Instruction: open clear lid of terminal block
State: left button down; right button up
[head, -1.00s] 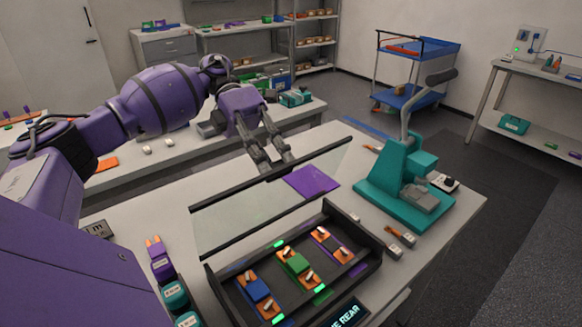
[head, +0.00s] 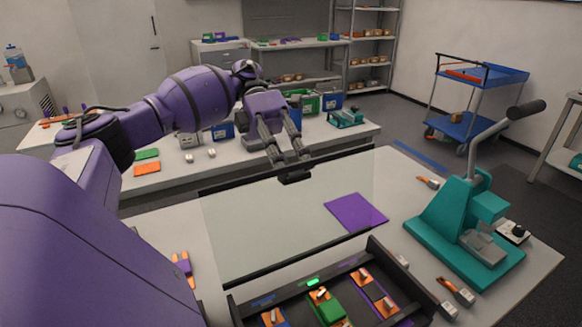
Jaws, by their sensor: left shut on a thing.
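The clear lid (head: 270,225) is a see-through panel with dark strips along its top and bottom edges. It stands raised, its lower edge along the far side of the dark terminal block (head: 375,252). My left gripper (head: 289,163) is at the small black handle (head: 295,177) in the middle of the lid's top edge, shut on it. The block shows open from above, with a green module (head: 328,309) and orange pieces inside. Its near part is cut off by the picture's lower edge. My right gripper is not in view.
A teal lever press (head: 465,230) stands right of the lid. A purple mat (head: 357,212) lies behind the lid. Small orange-and-grey parts (head: 455,291) lie right of the block. A second bench with bins (head: 305,101) stands behind.

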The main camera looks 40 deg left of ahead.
pick_arm(q)
jog(key=shift+s+f, duration=0.2)
jog(key=shift+f, duration=1.25)
jog(key=c, duration=1.8)
grip_release()
jog(key=shift+o, duration=0.9)
jog(key=shift+w+a, duration=0.1)
jog(key=shift+w, duration=0.05)
jog(key=shift+r, duration=0.1)
jog(key=shift+c, duration=0.6)
notch_tip(320, 180, up, 11)
send_over(299, 205)
jog(key=w+a, duration=0.2)
jog(key=a, duration=0.3)
jog(key=shift+w+a, duration=0.1)
jog(key=shift+w, duration=0.1)
